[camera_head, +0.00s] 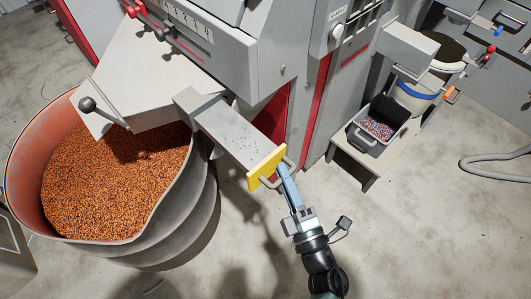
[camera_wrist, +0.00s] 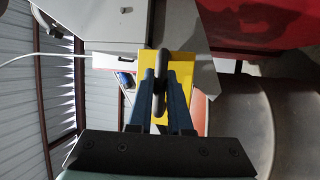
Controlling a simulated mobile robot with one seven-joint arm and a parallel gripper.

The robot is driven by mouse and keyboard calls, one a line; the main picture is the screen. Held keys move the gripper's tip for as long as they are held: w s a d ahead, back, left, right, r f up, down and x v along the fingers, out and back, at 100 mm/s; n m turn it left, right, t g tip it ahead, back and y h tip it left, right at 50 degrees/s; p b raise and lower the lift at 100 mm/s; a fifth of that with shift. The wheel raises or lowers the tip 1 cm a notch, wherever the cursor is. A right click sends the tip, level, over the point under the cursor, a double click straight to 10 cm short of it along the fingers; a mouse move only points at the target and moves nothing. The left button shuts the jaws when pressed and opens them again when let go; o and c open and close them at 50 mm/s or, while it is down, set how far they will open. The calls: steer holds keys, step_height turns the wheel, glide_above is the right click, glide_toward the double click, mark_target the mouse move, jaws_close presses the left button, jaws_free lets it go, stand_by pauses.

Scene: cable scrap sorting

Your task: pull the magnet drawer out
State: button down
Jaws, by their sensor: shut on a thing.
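The magnet drawer (camera_head: 232,136) is a long grey box with a yellow front plate (camera_head: 265,168). It extends out of the grey housing (camera_head: 194,101) on the machine, and dark specks lie on its top. In the wrist view the fingers (camera_wrist: 160,97) close on both sides of the handle (camera_wrist: 160,68), with the yellow plate (camera_wrist: 183,75) behind. How much of the drawer is still inside the housing is hidden.
A large round bin (camera_head: 190,205) full of copper granules stands at the left, below the drawer. The floor at the lower right (camera_head: 430,230) is clear.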

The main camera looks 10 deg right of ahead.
steer(key=shift+s+d, duration=0.7)
steer(key=shift+s, duration=0.3)
steer(key=c, duration=1.1)
jaws_free()
steer(key=v, duration=1.3)
steer(key=shift+f, duration=0.15)
steer(key=shift+w, duration=0.1)
